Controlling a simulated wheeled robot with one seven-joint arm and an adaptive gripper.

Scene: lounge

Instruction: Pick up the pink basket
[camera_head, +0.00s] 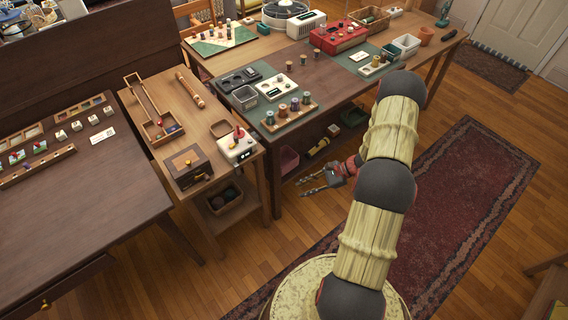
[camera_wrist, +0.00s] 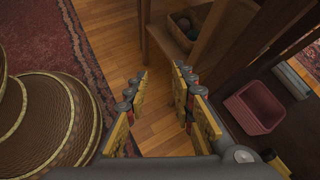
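The pink basket (camera_wrist: 254,107) sits on a low dark shelf under the table, to the right in the wrist view. It looks open-topped and tilted by the camera's angle. In the head view the pink basket (camera_head: 287,160) shows only partly, beneath the table's front left corner. My gripper (camera_wrist: 157,78) is open, with nothing between its fingers, and bare wooden floor shows beyond them. In the head view my gripper (camera_head: 305,186) is low beside the table, to the right of the basket and apart from it.
The long table (camera_head: 322,82) bears several small items above the basket. Its legs and top edge frame the shelf opening. A side table (camera_head: 200,112) stands left, with a dark basket (camera_head: 224,198) on its lower shelf. A red rug (camera_head: 470,190) lies on the floor.

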